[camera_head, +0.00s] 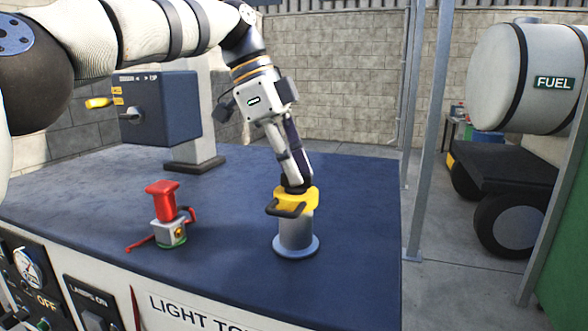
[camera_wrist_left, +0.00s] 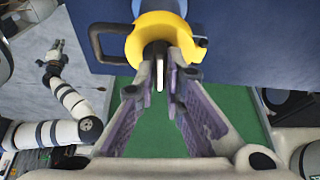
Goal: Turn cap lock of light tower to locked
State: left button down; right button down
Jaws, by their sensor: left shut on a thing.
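The yellow fuel cap (camera_head: 309,199) of the light tower sits on a grey filler neck (camera_head: 296,233) on the blue top. A black loop (camera_head: 285,211) sticks out from its side. My left gripper (camera_head: 296,184) reaches down from above and is shut on the dark cap lock at the cap's middle. The left wrist view shows the yellow cap (camera_wrist_left: 158,25), the black loop (camera_wrist_left: 103,42) and the cap lock (camera_wrist_left: 156,52) between my left fingertips (camera_wrist_left: 165,80). The fingers partly hide the lock, and I cannot read its setting. My right gripper (camera_wrist_left: 56,50) shows small at the left in the wrist view.
A red-topped valve (camera_head: 168,215) with a red lever stands left of the neck. A dark control box (camera_head: 155,108) with a yellow handle is behind it. A grey post (camera_head: 425,130) rises right of the blue top (camera_head: 361,205). A fuel tank (camera_head: 520,80) stands farther right.

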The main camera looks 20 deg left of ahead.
pick_arm(q)
jog(key=shift+f+m, duration=0.1)
jog(key=shift+m, duration=0.6)
pick_arm(e)
jog(key=shift+s+f, duration=0.3)
pick_arm(q)
jog(key=shift+g, duration=0.3)
jog(key=c, duration=1.7)
grip_release()
